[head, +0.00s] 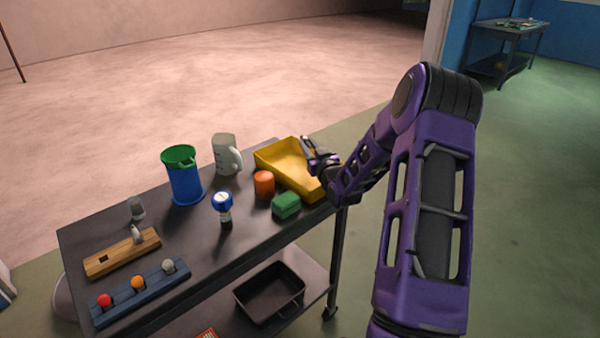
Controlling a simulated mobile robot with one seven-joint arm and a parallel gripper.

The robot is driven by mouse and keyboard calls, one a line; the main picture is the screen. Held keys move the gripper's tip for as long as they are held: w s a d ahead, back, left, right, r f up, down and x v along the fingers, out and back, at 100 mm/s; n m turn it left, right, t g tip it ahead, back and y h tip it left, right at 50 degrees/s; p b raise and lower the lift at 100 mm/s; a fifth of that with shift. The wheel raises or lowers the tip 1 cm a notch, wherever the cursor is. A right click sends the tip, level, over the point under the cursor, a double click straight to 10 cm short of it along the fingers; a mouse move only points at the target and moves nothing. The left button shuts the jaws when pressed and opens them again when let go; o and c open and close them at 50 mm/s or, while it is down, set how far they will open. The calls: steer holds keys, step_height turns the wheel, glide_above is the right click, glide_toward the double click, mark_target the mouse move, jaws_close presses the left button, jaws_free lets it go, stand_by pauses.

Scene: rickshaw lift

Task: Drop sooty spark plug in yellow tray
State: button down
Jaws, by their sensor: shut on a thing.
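The yellow tray (268,160) stands at the far right end of the dark cart top. My gripper (312,152) is over the tray's right part, reaching in from the right. It is shut on what looks like the sooty spark plug, a small dark thing mostly hidden by the fingers. I cannot tell how far above the tray floor it is. A wooden block (118,254) at the left has one dark square hole and a pale upright piece (137,235) in it.
A green sponge (286,206) and an orange cylinder (264,184) stand close to the tray's near side. A white jug (226,155), a blue bin with a green rim (184,180) and a blue-topped bottle (223,208) stand farther left. A blue rack (142,292) holds coloured balls.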

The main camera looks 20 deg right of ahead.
steer(key=c, duration=0.6)
jaws_free()
steer(key=shift+c, duration=0.2)
steer(key=shift+s, duration=0.1)
steer(key=s, duration=1.7)
steer(key=shift+s+a, duration=0.15)
steer(key=shift+a, duration=0.15)
